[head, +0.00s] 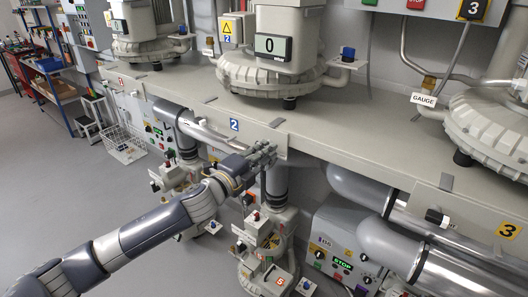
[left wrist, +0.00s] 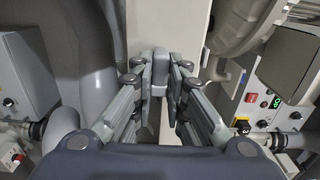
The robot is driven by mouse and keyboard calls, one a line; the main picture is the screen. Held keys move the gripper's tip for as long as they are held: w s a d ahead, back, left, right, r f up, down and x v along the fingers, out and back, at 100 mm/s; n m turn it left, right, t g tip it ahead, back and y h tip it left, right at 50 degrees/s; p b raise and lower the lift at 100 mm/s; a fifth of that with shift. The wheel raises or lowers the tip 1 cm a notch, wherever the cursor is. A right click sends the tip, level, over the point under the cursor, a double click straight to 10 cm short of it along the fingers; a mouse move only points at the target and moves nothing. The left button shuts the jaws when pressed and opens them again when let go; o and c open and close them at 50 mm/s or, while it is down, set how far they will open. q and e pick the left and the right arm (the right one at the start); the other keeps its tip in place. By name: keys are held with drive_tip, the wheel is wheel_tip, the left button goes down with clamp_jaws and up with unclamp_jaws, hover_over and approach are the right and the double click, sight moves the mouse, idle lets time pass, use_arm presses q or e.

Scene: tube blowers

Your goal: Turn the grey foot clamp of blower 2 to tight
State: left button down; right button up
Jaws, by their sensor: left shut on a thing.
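Blower 2 (head: 268,75) stands on a long beige bench, with a blue number 2 plate (head: 233,124) on the bench's front face. My left gripper (head: 265,152) is at that front face, right of the plate, just below a grey tab on the bench edge (head: 276,122). In the left wrist view my left gripper's fingers (left wrist: 161,82) are closed on a grey block, the grey foot clamp (left wrist: 160,60). The fingers hide most of the clamp in the head view, so its turn angle cannot be told. My right gripper is not in view.
A vertical pipe (head: 276,185) and a valve stand (head: 265,235) are below my left gripper. A control box (head: 335,250) and thick silver pipes (head: 440,265) are to the right. A wire basket (head: 124,145) is at the left.

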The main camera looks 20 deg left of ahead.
use_arm(q)
drive_tip(key=c, duration=1.6)
unclamp_jaws()
drive_tip(key=v, duration=1.2)
